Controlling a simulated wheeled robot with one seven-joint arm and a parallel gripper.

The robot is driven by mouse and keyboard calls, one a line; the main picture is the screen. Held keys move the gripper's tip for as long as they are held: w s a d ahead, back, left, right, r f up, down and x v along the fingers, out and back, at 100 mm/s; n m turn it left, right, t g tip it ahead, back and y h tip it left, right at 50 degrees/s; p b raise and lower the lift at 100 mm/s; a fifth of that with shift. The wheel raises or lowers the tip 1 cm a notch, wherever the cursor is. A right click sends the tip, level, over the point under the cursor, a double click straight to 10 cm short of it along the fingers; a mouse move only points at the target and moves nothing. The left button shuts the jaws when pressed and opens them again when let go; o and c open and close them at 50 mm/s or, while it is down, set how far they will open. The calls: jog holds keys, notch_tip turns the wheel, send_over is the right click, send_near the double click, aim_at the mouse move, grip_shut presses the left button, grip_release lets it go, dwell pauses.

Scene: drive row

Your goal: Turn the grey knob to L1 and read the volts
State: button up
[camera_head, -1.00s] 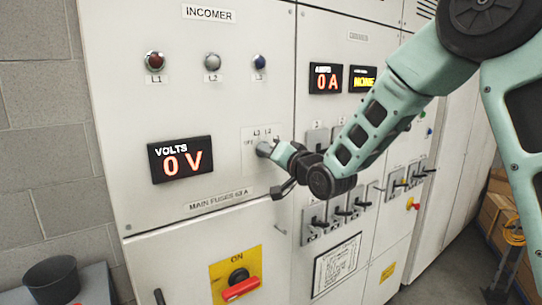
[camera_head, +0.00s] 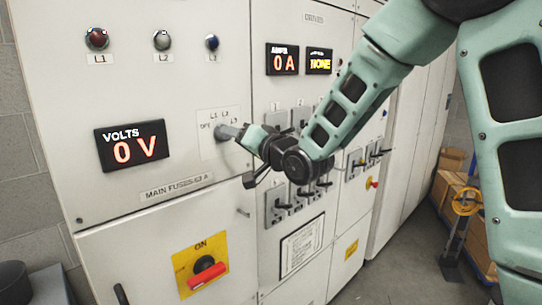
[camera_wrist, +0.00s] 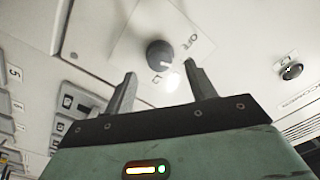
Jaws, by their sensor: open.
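The grey knob (camera_head: 224,133) sits on a white plate (camera_head: 207,120) marked OFF, L1, L2 and L3 on the incomer panel. In the wrist view the knob (camera_wrist: 160,54) shows just beyond and between my fingertips, with a pale mark on its face; which label it points at I cannot tell. My gripper (camera_head: 243,136) is open in front of the knob, from the right; both fingers show in the wrist view (camera_wrist: 160,78). Contact is not visible. The volts display (camera_head: 133,146) reads 0 V.
Lamps L1 (camera_head: 96,39), L2 (camera_head: 162,40) and L3 (camera_head: 212,42) are above. A red-handled switch (camera_head: 207,274) marked ON is below. The amps display (camera_head: 283,60) reads 0 A. Several grey switches (camera_head: 278,207) are close to my gripper. Cardboard boxes (camera_head: 447,195) stand at the right.

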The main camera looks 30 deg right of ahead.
jog(key=b+v, duration=0.6)
jog(key=v, duration=0.7)
jog(key=s+a+f+n+g+h, duration=0.1)
jog(key=s+a+f+n+g, duration=0.2)
jog(key=f, duration=0.4)
jog(key=s+a+f+n+g+h, duration=0.1)
jog(key=s+a+f+n+g, duration=0.15)
jog(key=a+f+g, duration=0.35)
jog(key=s+a+f+n+g+h, duration=0.1)
jog(key=s+f+n+g, duration=0.2)
jog(key=s, duration=0.7)
jog(key=s+a+f+n+g+h, duration=0.2)
jog(key=s+f+g, duration=0.3)
jog(key=s, duration=0.5)
jog(key=shift+s+f+n, duration=0.2)
jog(key=shift+f+n, duration=0.45)
jog(key=shift+n, duration=0.2)
